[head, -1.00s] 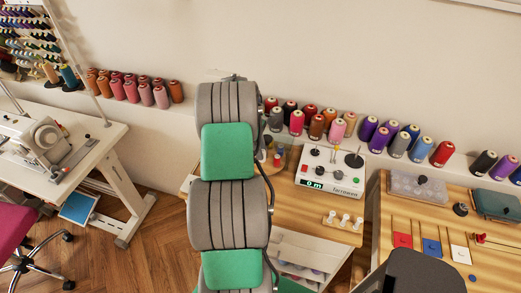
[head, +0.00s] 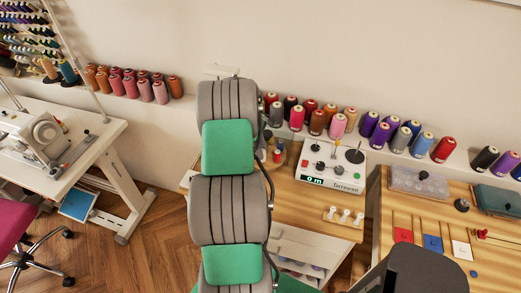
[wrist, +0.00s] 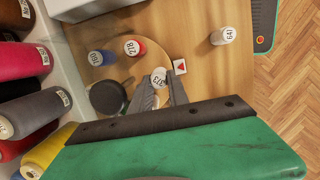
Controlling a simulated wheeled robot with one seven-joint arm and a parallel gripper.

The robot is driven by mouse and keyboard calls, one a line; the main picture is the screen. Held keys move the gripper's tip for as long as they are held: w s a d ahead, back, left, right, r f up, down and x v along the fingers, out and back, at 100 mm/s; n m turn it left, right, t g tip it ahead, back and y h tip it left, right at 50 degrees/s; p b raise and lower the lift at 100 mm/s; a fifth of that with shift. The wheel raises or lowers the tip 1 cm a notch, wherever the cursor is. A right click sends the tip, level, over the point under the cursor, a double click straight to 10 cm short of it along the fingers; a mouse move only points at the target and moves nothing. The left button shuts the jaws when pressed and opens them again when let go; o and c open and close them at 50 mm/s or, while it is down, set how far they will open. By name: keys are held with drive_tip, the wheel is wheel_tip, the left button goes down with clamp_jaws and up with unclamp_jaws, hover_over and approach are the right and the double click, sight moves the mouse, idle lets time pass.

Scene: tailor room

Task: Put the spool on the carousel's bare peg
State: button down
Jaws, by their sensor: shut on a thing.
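In the wrist view my gripper (wrist: 162,92) is shut on a small spool (wrist: 158,76) with a white numbered top. The spool is between the fingertips, over or beside the right edge of the round wooden carousel (wrist: 122,66). I cannot tell its height above the surface. On the carousel stand a blue spool (wrist: 98,57) and a red spool (wrist: 132,48), both with white numbered tops. A dark round knob (wrist: 108,96) is left of my gripper. No bare peg shows clearly. In the head view my arm hides the gripper and much of the carousel.
A white card with a red triangle (wrist: 180,66) lies right of the held spool. Another white-topped spool (wrist: 222,36) stands farther right. Large thread cones (wrist: 25,113) line the left. In the head view a white control box (head: 330,167) stands right of my arm.

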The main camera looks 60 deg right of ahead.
drive_tip(key=shift+f+b, duration=0.3)
drive_tip(key=shift+f, duration=0.4)
drive_tip(key=c, duration=1.2)
unclamp_jaws()
drive_tip(key=shift+r, duration=0.1)
drive_tip(key=shift+r, duration=0.1)
